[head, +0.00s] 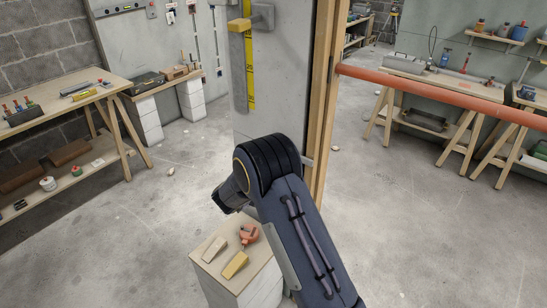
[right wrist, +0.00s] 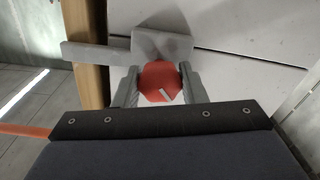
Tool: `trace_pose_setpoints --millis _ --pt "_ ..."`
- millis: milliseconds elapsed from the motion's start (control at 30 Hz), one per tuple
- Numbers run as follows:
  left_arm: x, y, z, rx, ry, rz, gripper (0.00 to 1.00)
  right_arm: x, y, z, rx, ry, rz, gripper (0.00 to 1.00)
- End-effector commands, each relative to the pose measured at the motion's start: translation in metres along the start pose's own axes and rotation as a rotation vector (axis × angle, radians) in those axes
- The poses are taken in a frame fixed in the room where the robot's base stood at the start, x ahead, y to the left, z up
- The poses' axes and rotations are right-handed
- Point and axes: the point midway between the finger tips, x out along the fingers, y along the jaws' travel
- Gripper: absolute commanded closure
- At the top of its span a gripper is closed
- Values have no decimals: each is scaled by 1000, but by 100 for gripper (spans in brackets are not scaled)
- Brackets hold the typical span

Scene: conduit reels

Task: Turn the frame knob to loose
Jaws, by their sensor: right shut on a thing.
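The frame knob (right wrist: 158,78) is red and rounded, with a pale pointer mark on its face, in the right wrist view. It sits in front of a grey plate (right wrist: 162,42) with a grey bar to its left. My right gripper (right wrist: 158,71) has one grey finger on each side of the knob and is shut on it. In the head view my right arm hides the knob and the gripper fingers. The pointer mark slants; I cannot read any loose or tight label. My left gripper is in neither view.
A wooden post (head: 322,95) edges the grey panel (head: 284,95). An orange pipe (head: 430,86) runs right from the post. A low block stand (head: 217,268) holds wooden wedges and an orange clamp (head: 249,234). Workbenches stand left and right; the floor between is mostly clear.

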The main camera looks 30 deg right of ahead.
Motion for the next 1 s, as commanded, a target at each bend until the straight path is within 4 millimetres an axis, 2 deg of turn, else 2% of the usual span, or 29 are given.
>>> trace_pose_setpoints --millis 67,100,233,567,1000 --pt "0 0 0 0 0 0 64 -1 0 2 -2 -4 -2 85" --pt "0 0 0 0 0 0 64 -1 0 2 -1 -4 -2 58" --pt "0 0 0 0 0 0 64 -1 0 2 -1 -3 -1 41" --pt "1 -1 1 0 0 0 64 -4 -1 1 1 -1 -1 41" --pt "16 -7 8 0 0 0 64 -69 -1 2 1 -1 -2 41"
